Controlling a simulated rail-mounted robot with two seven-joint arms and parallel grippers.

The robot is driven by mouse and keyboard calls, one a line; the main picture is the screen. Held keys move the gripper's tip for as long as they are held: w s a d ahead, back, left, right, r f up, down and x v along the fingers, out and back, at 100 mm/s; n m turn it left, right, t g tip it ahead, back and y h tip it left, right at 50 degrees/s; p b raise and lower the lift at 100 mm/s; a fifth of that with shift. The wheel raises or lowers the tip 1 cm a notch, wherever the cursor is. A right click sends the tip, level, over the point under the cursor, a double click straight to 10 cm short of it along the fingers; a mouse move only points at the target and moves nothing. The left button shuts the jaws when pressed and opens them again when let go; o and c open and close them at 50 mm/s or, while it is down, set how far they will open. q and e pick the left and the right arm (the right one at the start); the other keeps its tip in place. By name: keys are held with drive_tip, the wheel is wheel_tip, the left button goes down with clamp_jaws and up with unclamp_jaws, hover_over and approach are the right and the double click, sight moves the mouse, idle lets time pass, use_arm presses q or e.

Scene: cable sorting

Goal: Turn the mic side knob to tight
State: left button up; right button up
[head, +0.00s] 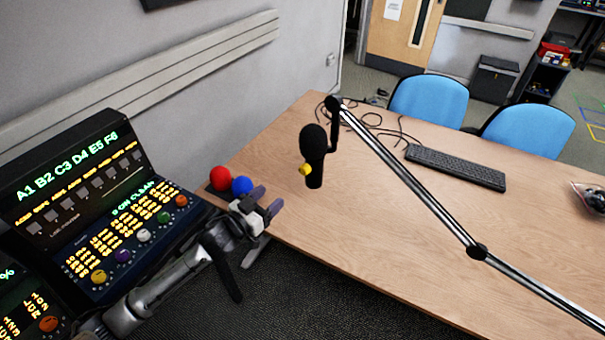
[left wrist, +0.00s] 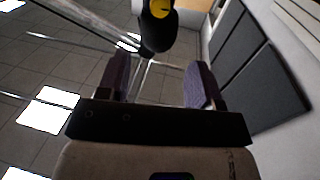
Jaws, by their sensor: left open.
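A black microphone (head: 314,150) hangs from the end of a jointed silver boom arm (head: 410,185) above the wooden table. A small yellow side knob (head: 305,169) sticks out from the left of its body. My left gripper (head: 266,201) is open and empty, to the left of the microphone and lower in the picture, apart from it. In the left wrist view, the microphone (left wrist: 158,32) and its yellow knob (left wrist: 160,8) show at the top, beyond and between the two spread purple fingers (left wrist: 160,85). My right gripper is not in view.
A red ball (head: 220,178) and a blue ball (head: 242,186) show right behind my left gripper at the table's (head: 370,245) left end. A lit control panel (head: 95,205) stands at the left. A keyboard (head: 455,167), cables (head: 375,122) and blue chairs (head: 428,98) are farther back.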

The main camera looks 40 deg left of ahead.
sight(302, 171)
use_arm(q)
drive_tip(key=w+b, duration=0.1)
drive_tip(key=w, duration=1)
drive_tip(key=shift+w+d+f, duration=0.1)
drive_tip(key=shift+w, duration=0.2)
drive_tip(key=shift+w+b, duration=0.3)
drive_tip(key=shift+w, duration=0.6)
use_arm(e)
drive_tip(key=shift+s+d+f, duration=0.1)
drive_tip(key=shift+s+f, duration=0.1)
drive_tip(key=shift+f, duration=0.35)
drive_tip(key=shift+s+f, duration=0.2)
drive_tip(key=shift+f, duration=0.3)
use_arm(q)
drive_tip(key=c, duration=0.9)
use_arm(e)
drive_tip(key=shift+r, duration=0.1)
